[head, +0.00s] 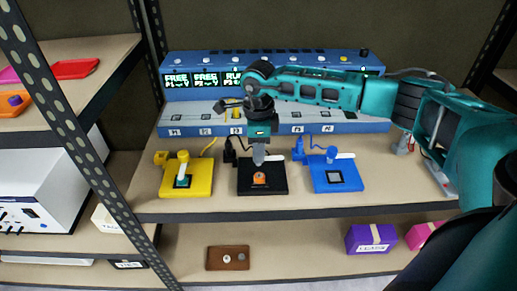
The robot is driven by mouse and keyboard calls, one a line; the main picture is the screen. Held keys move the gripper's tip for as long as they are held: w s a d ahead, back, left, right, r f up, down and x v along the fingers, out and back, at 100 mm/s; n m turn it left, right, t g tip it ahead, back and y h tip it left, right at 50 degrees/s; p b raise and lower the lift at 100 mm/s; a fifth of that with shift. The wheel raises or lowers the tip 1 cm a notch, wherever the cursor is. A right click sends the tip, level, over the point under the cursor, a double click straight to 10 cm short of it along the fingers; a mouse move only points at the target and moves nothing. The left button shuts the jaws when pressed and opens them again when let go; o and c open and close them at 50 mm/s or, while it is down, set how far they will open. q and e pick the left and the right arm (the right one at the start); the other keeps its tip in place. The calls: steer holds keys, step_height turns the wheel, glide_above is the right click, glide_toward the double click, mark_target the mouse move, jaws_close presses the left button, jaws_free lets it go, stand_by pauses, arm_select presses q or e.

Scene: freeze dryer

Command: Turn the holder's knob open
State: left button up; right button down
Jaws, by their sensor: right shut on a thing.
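Three holders sit on the shelf: a yellow one (200,188) on the left, a black one (275,186) in the middle and a blue one (320,183) on the right. The black holder has an orange piece (260,178) in its middle. My right gripper (259,158) comes down over the black holder, just above and behind the orange piece. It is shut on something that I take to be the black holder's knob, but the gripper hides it. The left gripper does not show.
The blue freeze dryer (170,88) with lit displays stands behind the holders. A metal rack post (62,105) rises at the left. Purple (370,239) and pink boxes and a brown block (227,264) lie on the shelf below.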

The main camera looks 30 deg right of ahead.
steer(key=shift+r, duration=0.1)
stand_by(0.4)
steer(key=c, duration=0.8)
jaws_free()
step_height(320, 180, up, 13)
steer(key=shift+f, duration=0.1)
steer(key=shift+a, duration=0.1)
